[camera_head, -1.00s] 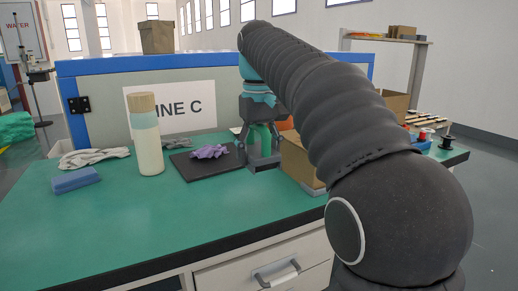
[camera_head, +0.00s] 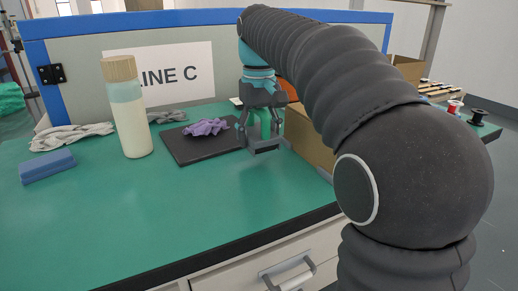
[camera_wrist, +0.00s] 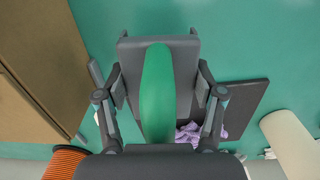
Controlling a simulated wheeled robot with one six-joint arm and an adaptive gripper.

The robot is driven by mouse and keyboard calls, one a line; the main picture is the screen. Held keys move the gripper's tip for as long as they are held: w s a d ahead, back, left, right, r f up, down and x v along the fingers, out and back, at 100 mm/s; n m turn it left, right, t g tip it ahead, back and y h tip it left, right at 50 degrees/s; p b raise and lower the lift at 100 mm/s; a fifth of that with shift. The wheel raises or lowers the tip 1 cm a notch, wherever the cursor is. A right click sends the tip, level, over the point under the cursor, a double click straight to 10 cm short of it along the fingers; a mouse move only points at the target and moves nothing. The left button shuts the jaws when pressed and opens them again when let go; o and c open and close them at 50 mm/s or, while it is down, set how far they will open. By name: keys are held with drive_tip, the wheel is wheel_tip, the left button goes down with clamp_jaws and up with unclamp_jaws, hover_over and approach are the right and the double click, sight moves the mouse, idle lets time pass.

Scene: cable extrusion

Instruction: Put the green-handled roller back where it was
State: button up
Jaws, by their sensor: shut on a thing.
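My gripper (camera_head: 262,128) is shut on the green handle of the roller (camera_head: 265,122), over the green bench beside the right edge of a black mat (camera_head: 190,155). In the wrist view, my gripper (camera_wrist: 159,92) has one finger on each side of the upright green handle (camera_wrist: 158,75). The roller's dark grey body (camera_wrist: 128,52) shows behind the handle, above the bench. I cannot tell whether it touches the bench. The fingers and wrist hide part of the roller.
A cardboard box (camera_head: 308,140) stands close on the right. A purple crumpled glove (camera_head: 206,127) lies on the mat. The bench front is clear.

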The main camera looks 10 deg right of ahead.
sight(259, 162)
drive_tip(key=shift+f+b, duration=0.3)
drive_tip(key=shift+f, duration=1.35)
drive_tip(key=shift+f, duration=0.4)
drive_tip(key=shift+s+f, duration=0.1)
drive_tip(key=shift+f, duration=0.25)
drive_tip(key=shift+c, duration=1)
drive_tip(key=o, duration=1.8)
drive_tip(key=shift+f+b, duration=0.1)
drive_tip(key=shift+b, duration=0.2)
drive_tip(key=shift+c, duration=0.2)
